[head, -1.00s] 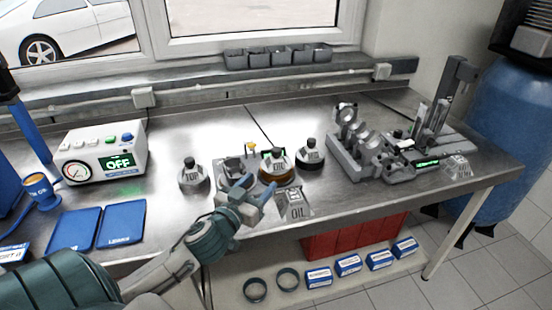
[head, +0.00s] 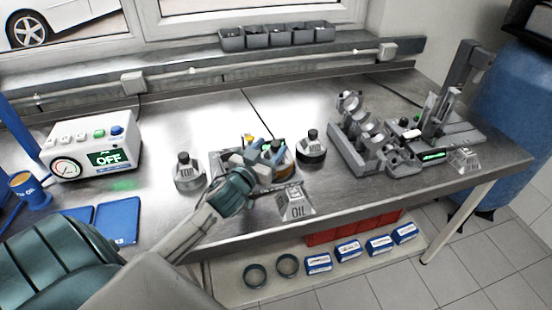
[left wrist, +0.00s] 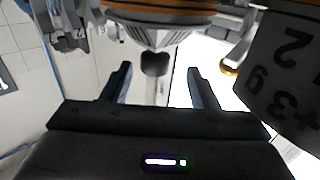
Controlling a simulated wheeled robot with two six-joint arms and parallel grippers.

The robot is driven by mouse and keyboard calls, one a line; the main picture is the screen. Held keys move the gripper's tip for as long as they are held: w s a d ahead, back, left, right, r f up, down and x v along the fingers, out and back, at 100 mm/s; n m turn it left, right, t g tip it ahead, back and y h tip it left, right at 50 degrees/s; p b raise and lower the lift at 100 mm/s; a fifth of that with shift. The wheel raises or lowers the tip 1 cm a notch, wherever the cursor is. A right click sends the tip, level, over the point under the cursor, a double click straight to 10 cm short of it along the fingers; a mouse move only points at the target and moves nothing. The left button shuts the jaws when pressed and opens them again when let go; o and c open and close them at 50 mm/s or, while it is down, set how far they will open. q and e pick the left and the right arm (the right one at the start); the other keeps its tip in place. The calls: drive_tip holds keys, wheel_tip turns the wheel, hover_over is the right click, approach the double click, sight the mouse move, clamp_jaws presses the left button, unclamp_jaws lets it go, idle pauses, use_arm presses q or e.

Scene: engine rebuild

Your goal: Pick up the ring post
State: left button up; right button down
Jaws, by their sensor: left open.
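The ring post (head: 287,165) with the amber band stands on the bench in the head view, partly hidden behind my left gripper (head: 262,157). In the left wrist view its grey ribbed cone and amber band (left wrist: 160,30) fill the top, with its black knob (left wrist: 155,64) between the tips of my left gripper (left wrist: 159,71). The jaws are open, with a gap on both sides of the knob. Two similar posts stand nearby: one marked TOP (head: 189,176) to the left, and one with a dark band (head: 311,153) just to the right. My right gripper is not in view.
An OIL sign (head: 297,205) stands on the bench in front of the post. A dark block with numbers (left wrist: 285,65) is close on the right in the wrist view. A grey cradle fixture (head: 362,145) stands to the right, a control box (head: 95,150) at the left.

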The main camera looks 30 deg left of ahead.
use_arm(q)
drive_tip(key=w+p, duration=0.1)
drive_tip(key=w, duration=0.1)
drive_tip(key=w+p, duration=0.1)
drive_tip(key=w, duration=0.1)
drive_tip(key=shift+w+d+r+p, duration=0.15)
drive_tip(key=shift+w+d+p, duration=0.05)
drive_tip(key=shift+p, duration=0.1)
drive_tip(key=shift+w, duration=0.25)
drive_tip(key=shift+s, duration=0.1)
clamp_jaws()
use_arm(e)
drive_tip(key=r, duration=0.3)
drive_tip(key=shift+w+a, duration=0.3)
